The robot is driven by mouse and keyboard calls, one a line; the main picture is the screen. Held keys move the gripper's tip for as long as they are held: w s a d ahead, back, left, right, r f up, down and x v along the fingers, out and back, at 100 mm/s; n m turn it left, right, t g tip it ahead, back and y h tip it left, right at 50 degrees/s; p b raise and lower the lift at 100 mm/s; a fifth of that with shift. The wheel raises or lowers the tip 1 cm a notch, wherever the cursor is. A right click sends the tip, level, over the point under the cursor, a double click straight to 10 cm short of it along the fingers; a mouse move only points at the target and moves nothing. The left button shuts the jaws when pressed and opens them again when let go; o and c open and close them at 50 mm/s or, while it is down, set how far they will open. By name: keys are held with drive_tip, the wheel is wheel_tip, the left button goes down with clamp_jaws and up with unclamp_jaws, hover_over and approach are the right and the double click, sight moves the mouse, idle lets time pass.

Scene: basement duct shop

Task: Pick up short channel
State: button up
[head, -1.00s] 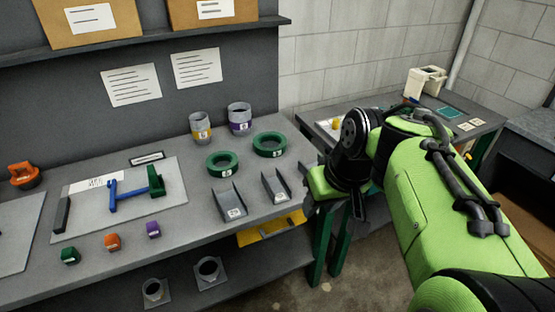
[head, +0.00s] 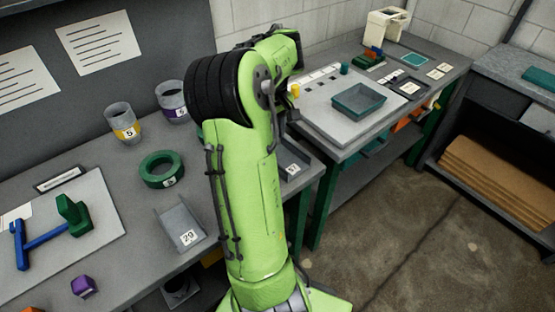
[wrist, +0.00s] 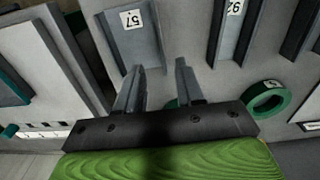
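The one labelled 29 (head: 182,229) is in plain view in the head view, left of my arm. The one labelled 57 (head: 295,163) is mostly hidden behind my arm. In the wrist view channel 57 (wrist: 147,45) lies just beyond my fingertips, and channel 29 (wrist: 229,42) lies to its right. I cannot tell for sure which is the short one. My gripper (wrist: 156,76) is open, its two fingers apart and empty, above the bench near channel 57.
A green ring (head: 150,169) and two grey cups, one yellow-banded (head: 121,124) and one purple-banded (head: 172,103), stand behind the channels. A side table at right holds a green tray (head: 358,103). Open floor (head: 385,235) lies at right.

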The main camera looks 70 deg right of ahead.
sight(284, 158)
drive_tip(key=f, duration=0.2)
drive_tip(key=f+b, duration=0.1)
drive_tip(key=f, duration=0.3)
drive_tip(key=shift+w+d+f+b, duration=0.15)
drive_tip(key=shift+w+b, duration=0.1)
drive_tip(key=shift+b, duration=0.1)
wheel_tip(284, 158, down, 6)
drive_tip(key=shift+s+r+b, duration=0.1)
drive_tip(key=shift+r+b, duration=0.1)
drive_tip(key=shift+b, duration=0.95)
drive_tip(key=shift+r, duration=0.1)
clamp_jaws()
